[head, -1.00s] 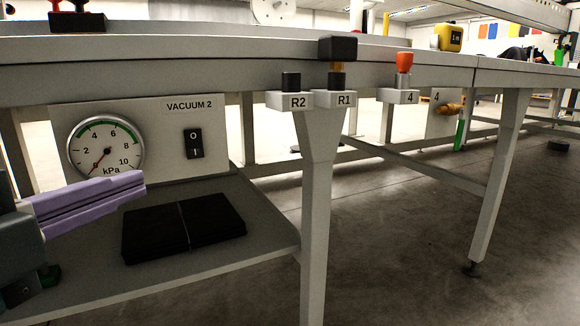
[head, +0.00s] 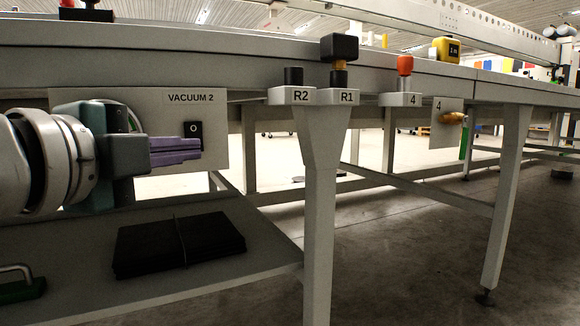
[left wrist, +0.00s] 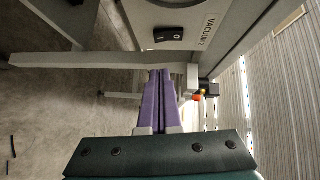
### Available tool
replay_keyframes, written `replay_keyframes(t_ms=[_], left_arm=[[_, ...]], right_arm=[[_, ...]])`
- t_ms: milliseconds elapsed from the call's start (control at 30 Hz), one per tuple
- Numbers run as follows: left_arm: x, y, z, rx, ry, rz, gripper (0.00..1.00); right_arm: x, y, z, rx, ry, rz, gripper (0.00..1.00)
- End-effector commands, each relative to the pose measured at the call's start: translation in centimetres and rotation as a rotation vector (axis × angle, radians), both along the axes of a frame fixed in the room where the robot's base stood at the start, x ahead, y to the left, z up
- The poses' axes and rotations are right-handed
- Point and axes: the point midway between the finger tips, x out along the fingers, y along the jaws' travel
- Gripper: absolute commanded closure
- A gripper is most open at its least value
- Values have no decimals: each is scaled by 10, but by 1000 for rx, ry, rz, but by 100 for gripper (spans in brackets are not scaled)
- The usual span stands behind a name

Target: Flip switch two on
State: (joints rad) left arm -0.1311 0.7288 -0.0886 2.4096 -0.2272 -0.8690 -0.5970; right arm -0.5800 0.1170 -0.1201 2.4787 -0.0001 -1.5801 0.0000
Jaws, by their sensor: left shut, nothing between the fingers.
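The black rocker switch (head: 193,128) sits on the light panel (head: 216,150) labelled VACUUM 2. Its O end shows at the top; my fingers hide its lower part in the head view. The switch also shows in the left wrist view (left wrist: 168,35), beyond my fingertips and apart from them in the picture. My left gripper (head: 199,149) has purple fingers, shut and empty, pointing right across the panel front. The fingers also show in the left wrist view (left wrist: 158,73). I cannot tell whether they touch the switch. My right gripper is not in view.
The pressure gauge (head: 134,120) is mostly hidden behind my left gripper. A table leg (head: 320,210) stands right of the panel, under the R2 (head: 293,96) and R1 (head: 345,97) buttons.

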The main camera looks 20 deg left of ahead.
Motion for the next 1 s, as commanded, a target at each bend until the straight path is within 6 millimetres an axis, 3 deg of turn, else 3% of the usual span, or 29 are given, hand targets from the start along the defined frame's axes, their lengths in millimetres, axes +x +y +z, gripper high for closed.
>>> replay_keyframes(t_ms=[300,1000], left_arm=[[31,26,-6,4,0,3,100],[38,35,-6,40,-37,2,100]], right_arm=[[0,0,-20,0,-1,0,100],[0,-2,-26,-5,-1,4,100]])
